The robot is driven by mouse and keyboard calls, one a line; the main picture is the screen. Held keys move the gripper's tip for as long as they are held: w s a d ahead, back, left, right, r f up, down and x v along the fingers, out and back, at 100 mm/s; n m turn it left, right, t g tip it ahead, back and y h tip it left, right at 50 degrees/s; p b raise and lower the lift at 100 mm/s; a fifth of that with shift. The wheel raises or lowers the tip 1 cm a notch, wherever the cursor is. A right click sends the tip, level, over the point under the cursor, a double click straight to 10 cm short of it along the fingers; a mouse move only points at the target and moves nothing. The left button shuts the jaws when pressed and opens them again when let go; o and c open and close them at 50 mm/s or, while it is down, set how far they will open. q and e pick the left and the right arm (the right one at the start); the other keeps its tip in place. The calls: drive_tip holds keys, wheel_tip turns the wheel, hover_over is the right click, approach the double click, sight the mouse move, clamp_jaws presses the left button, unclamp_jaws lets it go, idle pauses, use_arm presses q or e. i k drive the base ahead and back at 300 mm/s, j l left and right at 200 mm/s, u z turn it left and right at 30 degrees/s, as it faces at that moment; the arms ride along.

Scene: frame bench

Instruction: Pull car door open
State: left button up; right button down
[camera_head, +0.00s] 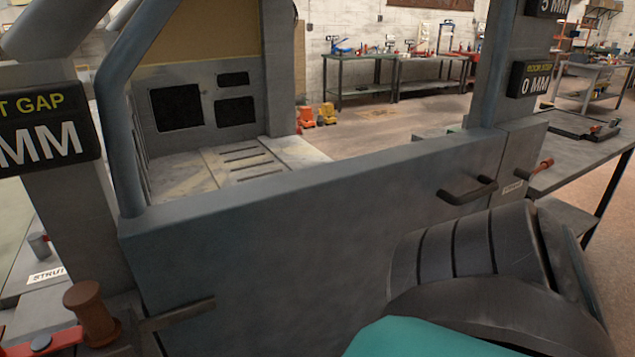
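The grey car door (300,240) spans the middle of the view, a flat panel with a window frame post rising at its left. A dark bar handle (468,192) is on its upper right face. The door's right end meets the grey pillar with only a thin seam, so it looks closed. A dark ribbed part of my arm, with a teal section below it, fills the lower right in front of the door. Neither gripper's fingers can be seen.
A display (529,79) on the right pillar reads 0 MM; another display (45,128) hangs at the left. A brown knob (90,312) and red lever stand at lower left. A grey table (590,150) is at right. Workbenches line the far wall.

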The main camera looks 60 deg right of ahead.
sight(296, 263)
drive_tip(key=z, duration=2.25)
drive_tip(key=i+z, duration=0.15)
drive_tip(key=l, duration=0.05)
